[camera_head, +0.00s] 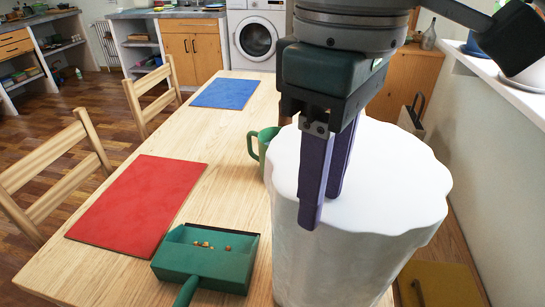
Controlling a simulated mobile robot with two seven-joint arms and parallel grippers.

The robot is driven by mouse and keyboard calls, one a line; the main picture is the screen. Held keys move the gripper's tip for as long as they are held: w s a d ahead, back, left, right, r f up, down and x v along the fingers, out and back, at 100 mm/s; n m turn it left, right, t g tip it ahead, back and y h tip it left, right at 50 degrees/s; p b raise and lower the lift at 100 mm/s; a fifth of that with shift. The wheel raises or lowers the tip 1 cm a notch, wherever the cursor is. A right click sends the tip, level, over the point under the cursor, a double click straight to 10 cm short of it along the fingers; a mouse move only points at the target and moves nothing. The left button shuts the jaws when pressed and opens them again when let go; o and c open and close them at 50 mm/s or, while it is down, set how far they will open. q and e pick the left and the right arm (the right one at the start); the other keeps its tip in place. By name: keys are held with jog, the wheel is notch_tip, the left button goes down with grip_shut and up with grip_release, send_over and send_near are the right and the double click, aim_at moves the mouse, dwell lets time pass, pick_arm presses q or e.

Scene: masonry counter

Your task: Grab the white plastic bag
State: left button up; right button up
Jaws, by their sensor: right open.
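The white plastic bag (350,255) is a large, rounded white shape with a wavy top edge at the lower right. It stands upright by the wooden table's right side. My right gripper (321,210) comes down from above with two dark purple fingers pointing at the bag's top. The fingers are apart and nothing shows between them. They overlap the bag's top in the picture; I cannot tell whether they touch it. The gripper hides part of the bag's far rim. My left gripper is not in view.
On the wooden table (210,130) lie a red mat (138,205), a blue mat (225,94), a green dustpan (207,258) with crumbs, and a green mug (263,143) close behind the bag. Wooden chairs (45,175) stand left; a wall and white ledge (500,80) are right.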

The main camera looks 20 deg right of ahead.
aim_at(309, 261)
jog(key=shift+w+f, duration=0.1)
jog(key=shift+f, duration=0.55)
notch_tip(309, 261, down, 9)
jog(key=shift+f, duration=0.1)
grip_shut()
dwell(1.1)
